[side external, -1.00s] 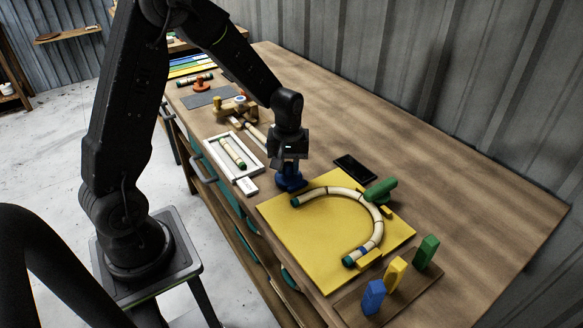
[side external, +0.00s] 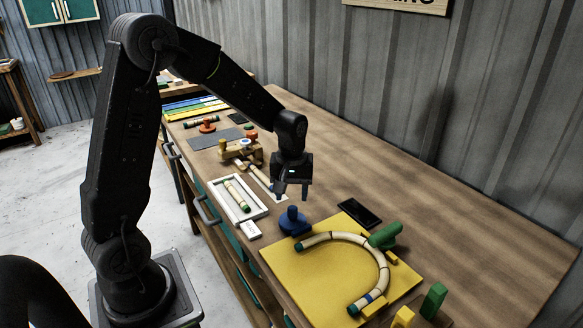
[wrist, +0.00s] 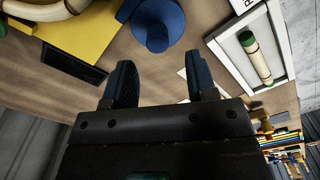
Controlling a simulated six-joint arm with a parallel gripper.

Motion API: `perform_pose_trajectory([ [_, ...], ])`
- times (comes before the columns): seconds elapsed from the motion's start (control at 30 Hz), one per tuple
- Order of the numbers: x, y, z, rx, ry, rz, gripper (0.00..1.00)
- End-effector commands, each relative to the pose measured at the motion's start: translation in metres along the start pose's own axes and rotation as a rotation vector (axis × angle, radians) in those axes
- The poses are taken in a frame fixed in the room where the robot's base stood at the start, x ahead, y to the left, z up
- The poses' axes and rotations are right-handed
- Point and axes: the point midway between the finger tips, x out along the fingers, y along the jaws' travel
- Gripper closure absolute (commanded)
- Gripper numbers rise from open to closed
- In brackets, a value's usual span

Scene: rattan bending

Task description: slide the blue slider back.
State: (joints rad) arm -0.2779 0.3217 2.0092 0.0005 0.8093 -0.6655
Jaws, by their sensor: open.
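The blue slider, a round blue base with an upright knob (side external: 293,221), stands on the wooden table beside the far-left edge of the yellow board (side external: 300,275). It also shows at the top of the wrist view (wrist: 165,20). My gripper (side external: 292,194) is open and empty above the slider, fingers pointing down, with a visible gap to the knob. In the wrist view the two fingers (wrist: 162,75) are spread apart with bare table between them. A curved rattan piece (side external: 380,262) with green ends lies on the board, against a green peg (side external: 386,236).
A black flat device (side external: 359,212) lies behind the board. A white tray (side external: 262,210) with a rattan piece is left of the slider. Yellow (side external: 403,317) and green (side external: 433,300) blocks stand at the front right. The table's back right is clear.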

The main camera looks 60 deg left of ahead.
Motion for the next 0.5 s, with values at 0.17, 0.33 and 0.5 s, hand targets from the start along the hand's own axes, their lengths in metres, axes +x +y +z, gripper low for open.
perform_pose_trajectory([
  [0.17,-0.042,0.000,-0.001,0.000,0.004,0.003,0.48],
  [0.33,-0.070,0.000,-0.001,0.000,0.003,0.002,0.48],
  [0.5,-0.083,0.000,-0.001,0.000,0.001,0.000,0.48],
])
